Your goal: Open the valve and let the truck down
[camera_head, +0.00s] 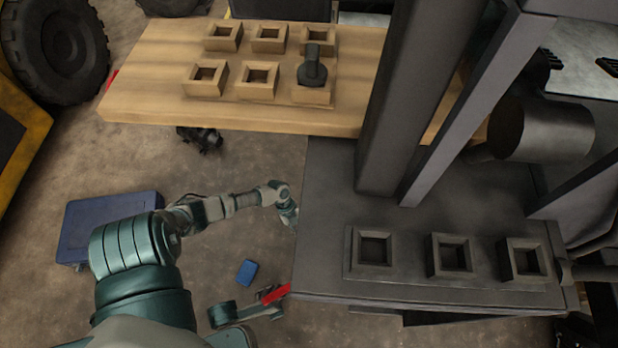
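The stripped forklift shows as a dark grey metal deck (325,220) with an upright post (415,90) and a slanted beam (480,95). A dark grey knob-like part (312,68) stands in a square socket on the wooden board (150,95). I cannot tell which part is the valve. A red piece (276,293) shows at the deck's lower left corner. My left arm reaches in from the lower left, and my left gripper (289,214) is beside the deck's left edge. Its fingers are too small to read. My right gripper is not in view.
Several empty square sockets sit on the board and deck. A grey cylinder (540,130) is at the right. A blue case (75,235), a small blue box (247,272) and a dark object (200,138) lie on the floor. A large tyre (60,45) is at upper left.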

